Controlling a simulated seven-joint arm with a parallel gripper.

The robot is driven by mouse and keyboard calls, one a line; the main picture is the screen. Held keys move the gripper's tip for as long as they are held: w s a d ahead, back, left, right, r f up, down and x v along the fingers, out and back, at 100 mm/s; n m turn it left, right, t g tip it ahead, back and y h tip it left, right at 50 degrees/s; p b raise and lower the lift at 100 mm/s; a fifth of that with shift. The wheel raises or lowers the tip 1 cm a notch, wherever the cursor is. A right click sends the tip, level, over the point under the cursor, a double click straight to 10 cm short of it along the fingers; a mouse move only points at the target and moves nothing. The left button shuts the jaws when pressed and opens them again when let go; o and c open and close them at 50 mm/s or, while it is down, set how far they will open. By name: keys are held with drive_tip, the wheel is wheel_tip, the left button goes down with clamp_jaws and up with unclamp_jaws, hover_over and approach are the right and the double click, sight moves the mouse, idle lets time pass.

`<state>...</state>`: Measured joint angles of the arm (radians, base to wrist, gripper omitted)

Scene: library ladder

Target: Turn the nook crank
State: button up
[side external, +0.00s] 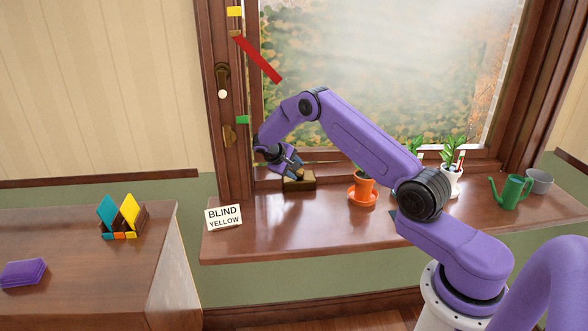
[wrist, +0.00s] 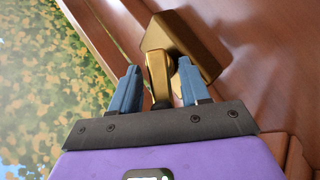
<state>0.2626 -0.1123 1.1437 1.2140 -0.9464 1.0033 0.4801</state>
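A brass crank housing (side external: 299,183) stands on the window sill by the left side of the window. In the wrist view, the crank's brass arm (wrist: 157,72) extends from its blocky housing (wrist: 190,45) toward my gripper. My gripper (side external: 294,171) is low over the housing. In the wrist view, the blue fingers of my gripper (wrist: 158,64) stand apart on either side of the brass arm, with a visible gap on each side. The crank's far end is partly hidden by my gripper. A sign (side external: 224,217) reading "BLIND YELLOW" stands on the sill to the left.
A red pointer bar (side external: 258,58) slants down from the window frame, between a yellow marker (side external: 234,11) above and a green marker (side external: 243,119) below. An orange flowerpot (side external: 363,188) stands right of the crank. A green watering can (side external: 512,192) is farther right.

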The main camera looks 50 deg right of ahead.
idle(0.3)
drive_tip(key=v, duration=1.7)
drive_tip(key=shift+w+a+r, duration=0.1)
drive_tip(key=shift+a+r, duration=0.05)
drive_tip(key=shift+c, duration=0.3)
